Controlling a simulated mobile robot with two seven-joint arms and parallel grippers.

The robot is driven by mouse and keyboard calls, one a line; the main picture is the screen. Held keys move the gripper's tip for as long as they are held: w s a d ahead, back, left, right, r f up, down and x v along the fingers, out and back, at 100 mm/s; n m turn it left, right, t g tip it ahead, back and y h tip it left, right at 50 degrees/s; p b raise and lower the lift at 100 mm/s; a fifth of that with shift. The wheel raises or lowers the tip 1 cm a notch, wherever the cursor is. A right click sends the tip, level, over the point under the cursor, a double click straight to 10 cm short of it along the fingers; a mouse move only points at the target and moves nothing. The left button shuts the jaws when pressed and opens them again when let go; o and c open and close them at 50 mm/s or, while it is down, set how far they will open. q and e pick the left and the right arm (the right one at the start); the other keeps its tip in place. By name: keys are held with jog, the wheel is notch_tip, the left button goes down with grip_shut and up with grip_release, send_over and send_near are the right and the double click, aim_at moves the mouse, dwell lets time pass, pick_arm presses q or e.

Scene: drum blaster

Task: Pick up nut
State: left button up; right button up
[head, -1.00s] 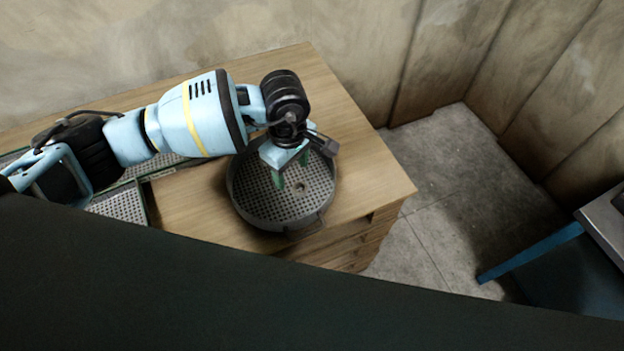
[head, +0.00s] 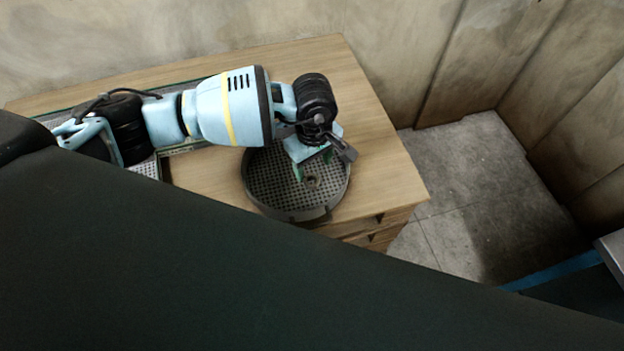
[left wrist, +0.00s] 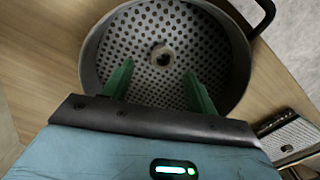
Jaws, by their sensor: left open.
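A small nut (head: 311,181) with a dark hole lies on the perforated floor of a round metal tray (head: 292,214) on the wooden cabinet top. In the left wrist view the nut (left wrist: 162,55) lies near the middle of the tray floor, ahead of the fingertips. My left gripper (head: 313,167) is over the tray, its green fingers pointing down, open and empty. In the left wrist view the fingers of my left gripper (left wrist: 157,65) stand apart, with the nut showing beyond the gap between them. My right gripper is not in view.
The tray has a raised rim and a dark handle (left wrist: 265,12). The wooden top (head: 385,165) is clear to the right of the tray. A perforated green-edged tray (head: 150,168) lies at left, partly under my arm. A large dark surface hides the lower part of the head view.

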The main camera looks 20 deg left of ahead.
aim_at(312, 179)
pick_arm(q)
jog(key=f, duration=0.5)
jog(key=shift+s+a+f, duration=0.1)
jog(key=shift+s+a, duration=0.05)
jog(key=shift+s, duration=0.05)
jog(key=c, duration=1.1)
jog(key=shift+r, duration=0.2)
notch_tip(312, 179, up, 10)
jog(key=shift+f, duration=0.15)
